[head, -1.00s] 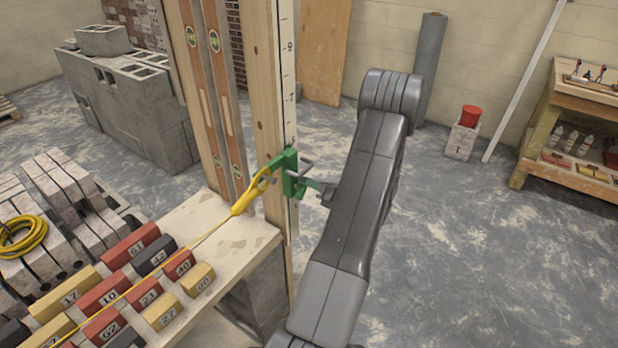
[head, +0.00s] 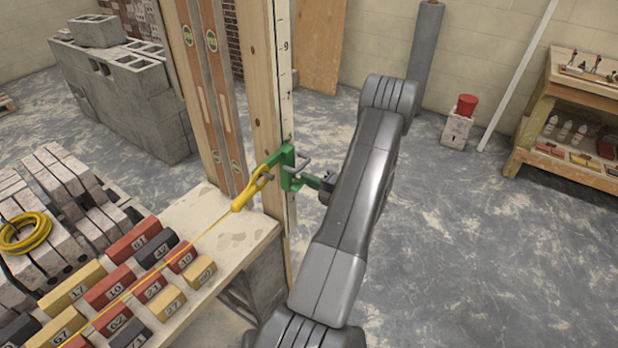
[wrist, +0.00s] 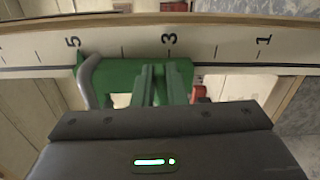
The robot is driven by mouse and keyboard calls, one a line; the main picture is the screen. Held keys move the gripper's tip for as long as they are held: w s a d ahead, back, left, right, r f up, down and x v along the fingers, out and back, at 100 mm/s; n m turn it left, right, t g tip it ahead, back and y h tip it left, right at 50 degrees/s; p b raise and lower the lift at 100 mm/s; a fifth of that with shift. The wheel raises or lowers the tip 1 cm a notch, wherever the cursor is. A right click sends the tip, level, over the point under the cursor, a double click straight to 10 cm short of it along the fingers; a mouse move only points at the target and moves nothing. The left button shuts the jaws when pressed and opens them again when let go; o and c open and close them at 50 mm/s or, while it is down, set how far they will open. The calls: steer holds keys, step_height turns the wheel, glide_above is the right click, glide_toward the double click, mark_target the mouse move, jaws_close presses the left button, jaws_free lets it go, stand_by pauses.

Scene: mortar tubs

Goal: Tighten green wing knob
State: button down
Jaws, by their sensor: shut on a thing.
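The green wing knob (head: 312,181) sticks out to the right of a green bracket (head: 288,165) on the timber post in the head view. My gripper (head: 327,187) is at the knob's outer end and shut on it, with the arm coming up from below right. In the wrist view the knob (wrist: 158,85) stands upright ahead of the dark gripper body, in front of the green bracket (wrist: 117,75). A grey bent handle (wrist: 88,80) is beside it on the left. The gripper's fingertips are hard to make out there.
A scale strip (head: 284,70) runs up the post, and a yellow line with a yellow hook (head: 245,195) pulls on the bracket from the left. Numbered bricks (head: 150,288) lie on the ledge at lower left. The floor to the right is open.

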steer(key=shift+f+m, duration=0.1)
steer(key=shift+m, duration=0.4)
steer(key=c, duration=1.5)
jaws_free()
steer(key=shift+o, duration=0.2)
steer(key=shift+d, duration=0.1)
steer(key=b+v, duration=0.2)
steer(key=v, duration=1.1)
steer(key=shift+s+d, duration=0.3)
steer(key=p+x, duration=0.2)
steer(key=x, duration=1.2)
steer(key=shift+d, duration=0.1)
